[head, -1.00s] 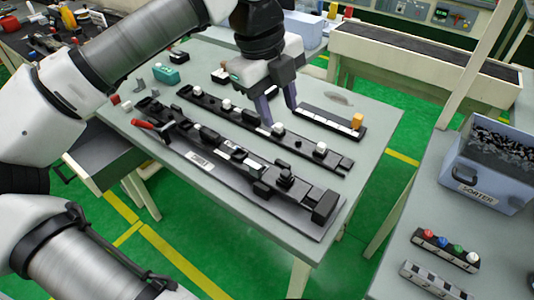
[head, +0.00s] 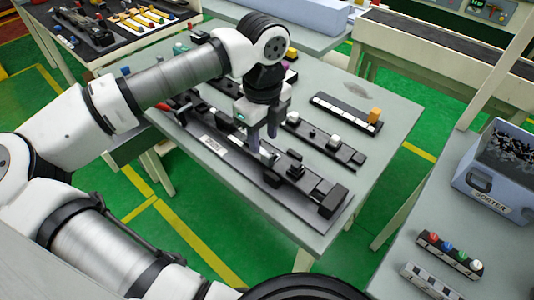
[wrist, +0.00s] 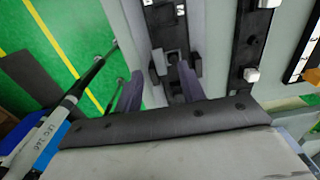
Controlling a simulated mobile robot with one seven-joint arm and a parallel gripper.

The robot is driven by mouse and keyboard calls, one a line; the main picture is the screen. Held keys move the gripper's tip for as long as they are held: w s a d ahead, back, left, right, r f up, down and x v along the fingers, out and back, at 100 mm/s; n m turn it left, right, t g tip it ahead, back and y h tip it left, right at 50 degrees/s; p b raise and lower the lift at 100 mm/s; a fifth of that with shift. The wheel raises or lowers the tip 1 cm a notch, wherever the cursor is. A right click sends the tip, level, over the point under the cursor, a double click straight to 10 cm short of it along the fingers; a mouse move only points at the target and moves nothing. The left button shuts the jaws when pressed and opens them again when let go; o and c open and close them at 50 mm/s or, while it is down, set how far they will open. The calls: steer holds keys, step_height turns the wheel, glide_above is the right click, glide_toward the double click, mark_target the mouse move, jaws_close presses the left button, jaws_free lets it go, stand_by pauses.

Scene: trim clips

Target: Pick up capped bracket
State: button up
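My gripper (head: 263,138) is low over the long black assembly on the grey front plate (head: 245,168). Its fingers (wrist: 158,92) are apart with nothing held between them in the wrist view. A small dark bracket-like piece (wrist: 173,58) lies on the assembly just beyond the fingertips. A piece with a pale top (head: 267,152) shows right below the fingers in the head view. I cannot tell which piece is the capped bracket. White-topped pieces (head: 293,118) and (head: 335,141) stand on the black strip behind; one also shows in the wrist view (wrist: 251,75).
A black rack with white slots and an orange cylinder (head: 375,114) is at the table's back right. The blue sorter bin (head: 497,185) and a rack of coloured buttons (head: 449,254) stand on the right table. The front right of the work table is clear.

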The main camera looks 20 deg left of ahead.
mark_target(264, 153)
step_height(264, 153, down, 4)
steer(key=shift+s+d+p, duration=0.1)
steer(key=shift+d+p, duration=0.05)
steer(key=shift+p, duration=0.5)
jaws_close()
